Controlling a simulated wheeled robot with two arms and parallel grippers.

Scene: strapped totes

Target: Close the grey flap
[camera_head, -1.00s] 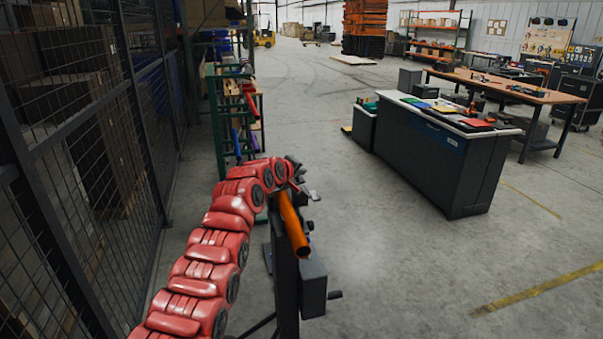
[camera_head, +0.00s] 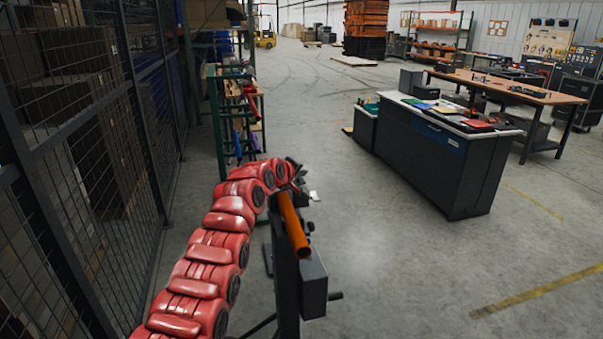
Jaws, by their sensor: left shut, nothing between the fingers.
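My left arm, red and segmented, comes up from the lower left and bends over at a dark stand. My left gripper (camera_head: 301,177) is at its end, just above and behind the top of the stand; it is small, dark and partly hidden, with its fingers together and nothing seen between them. The dark upright stand (camera_head: 286,285) carries a sloping orange tube (camera_head: 293,226) and a dark grey box-like part (camera_head: 313,286). I cannot pick out a grey flap for certain, nor tell whether my gripper touches anything. My right gripper is not in view.
A dark counter with a pale top (camera_head: 440,165) stands to the right, with a wooden workbench (camera_head: 505,86) behind it. A mesh fence (camera_head: 75,170) runs along the left. A green rack (camera_head: 218,130) stands beyond my arm.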

